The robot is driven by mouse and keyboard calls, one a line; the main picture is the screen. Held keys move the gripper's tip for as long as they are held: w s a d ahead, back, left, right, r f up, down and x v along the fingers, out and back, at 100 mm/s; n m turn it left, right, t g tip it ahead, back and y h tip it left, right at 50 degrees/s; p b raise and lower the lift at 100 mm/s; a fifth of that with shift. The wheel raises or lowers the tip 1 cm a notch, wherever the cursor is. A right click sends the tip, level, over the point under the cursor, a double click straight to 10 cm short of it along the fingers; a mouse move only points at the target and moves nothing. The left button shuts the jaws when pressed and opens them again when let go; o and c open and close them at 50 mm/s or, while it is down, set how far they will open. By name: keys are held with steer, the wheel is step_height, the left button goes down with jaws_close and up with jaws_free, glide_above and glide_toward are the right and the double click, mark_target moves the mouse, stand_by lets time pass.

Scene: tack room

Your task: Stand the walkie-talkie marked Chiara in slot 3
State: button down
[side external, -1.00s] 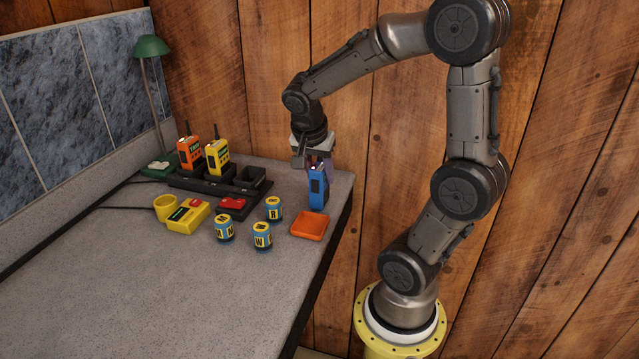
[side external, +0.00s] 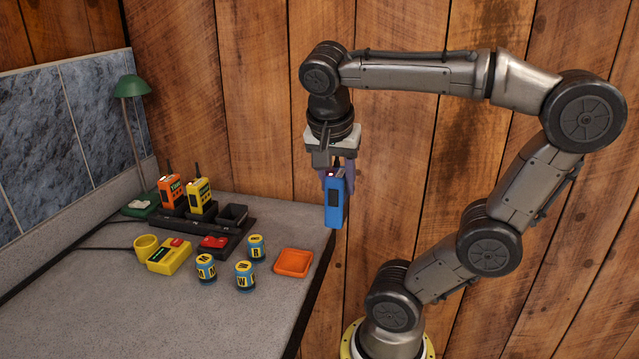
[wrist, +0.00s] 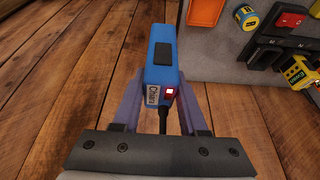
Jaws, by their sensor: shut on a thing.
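The blue walkie-talkie (side external: 335,203) hangs upright in my gripper (side external: 338,172), clear of the table and by its right edge. In the wrist view the blue walkie-talkie (wrist: 162,62) carries a white label reading Chiara, and its antenna points back between the fingers. My gripper (wrist: 160,95) is shut on its antenna end. The black rack (side external: 225,228) stands at the back of the table. It holds an orange walkie-talkie (side external: 172,190) and a yellow one (side external: 200,196). Its rightmost slot (side external: 233,213) looks empty. I cannot read the slot numbers.
An orange tray (side external: 293,262) lies near the table's right edge. Several blue-and-yellow cans (side external: 244,275) stand left of it. A green lamp (side external: 131,87) stands behind, left.

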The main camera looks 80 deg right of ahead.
steer(key=shift+s+a+r, duration=0.3)
steer(key=shift+s+a, duration=0.1)
steer(key=shift+a, duration=0.05)
steer(key=w+d+r+n, duration=0.1)
steer(key=w+d, duration=0.2)
steer(key=w, duration=0.9)
steer(key=w+d+r, duration=0.1)
steer(key=w+d, duration=0.2)
steer(key=w, duration=0.8)
steer(key=shift+m, duration=0.3)
steer(key=shift+w+d+f, duration=0.6)
steer(key=shift+w+f, duration=0.25)
steer(key=shift+f, duration=1.25)
steer(key=shift+w+d+f, duration=0.65)
steer(key=shift+w+f, duration=0.2)
steer(key=shift+f, duration=1.2)
steer(key=shift+w+d+f, duration=0.6)
steer(key=shift+w+f, duration=0.25)
steer(key=shift+f, duration=1.25)
steer(key=shift+f, duration=0.6)
steer(key=c, duration=0.7)
jaws_free()
